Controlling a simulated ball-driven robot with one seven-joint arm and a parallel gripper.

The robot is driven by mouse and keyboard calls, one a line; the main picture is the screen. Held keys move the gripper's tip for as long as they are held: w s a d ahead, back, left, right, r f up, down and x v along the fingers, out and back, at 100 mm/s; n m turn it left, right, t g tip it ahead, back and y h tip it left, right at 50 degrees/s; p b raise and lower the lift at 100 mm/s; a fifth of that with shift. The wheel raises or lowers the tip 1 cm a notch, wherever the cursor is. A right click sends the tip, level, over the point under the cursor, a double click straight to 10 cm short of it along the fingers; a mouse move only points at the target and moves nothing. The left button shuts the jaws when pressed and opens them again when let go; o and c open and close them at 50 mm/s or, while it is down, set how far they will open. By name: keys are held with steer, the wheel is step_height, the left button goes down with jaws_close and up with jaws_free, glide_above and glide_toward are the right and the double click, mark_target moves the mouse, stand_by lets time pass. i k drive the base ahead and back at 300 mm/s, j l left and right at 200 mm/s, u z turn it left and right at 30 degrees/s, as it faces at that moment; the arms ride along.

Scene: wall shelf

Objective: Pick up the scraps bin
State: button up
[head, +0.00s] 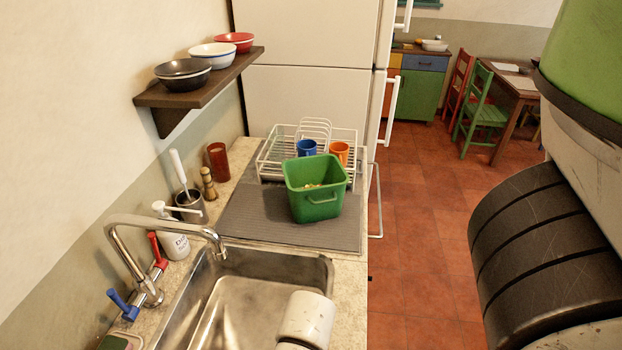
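The scraps bin is a green square bucket (316,208) with a handle on its front side. It stands upright on the grey ribbed mat (262,222) beyond the sink, in front of the dish rack. Some pale yellowish bits show inside it. My gripper's fingers do not show in the head view. Parts of my arm fill the right side, and a white rounded piece, seemingly mine, sits over the sink's front right corner, apart from the bin.
A white wire dish rack (275,160) with a blue cup (306,147) and an orange cup (340,150) stands behind the bin. The tap (150,235) arches over the sink (250,300). A wall shelf (205,85) with bowls overhangs the left. Open tiled floor lies to the right.

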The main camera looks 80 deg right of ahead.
mark_target(316, 185)
steer(key=z, duration=0.45)
steer(key=l+z, duration=0.15)
steer(key=z, duration=0.75)
